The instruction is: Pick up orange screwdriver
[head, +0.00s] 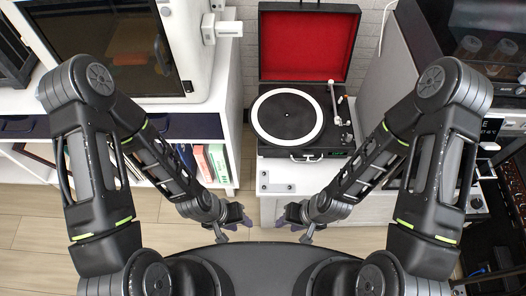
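I see no orange screwdriver in the head view. My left gripper (235,230) is over the floor at the lower middle, its fingertips apart and nothing between them. My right gripper (293,230) mirrors it to the right, near the front of the white cabinet, also with its fingertips apart and empty.
A record player (290,117) with a raised red-lined lid stands on a white cabinet (280,182). At the left, a white enclosed machine (188,50) stands on a shelf unit holding books (218,161). Bare wooden floor (170,235) shows at the lower left.

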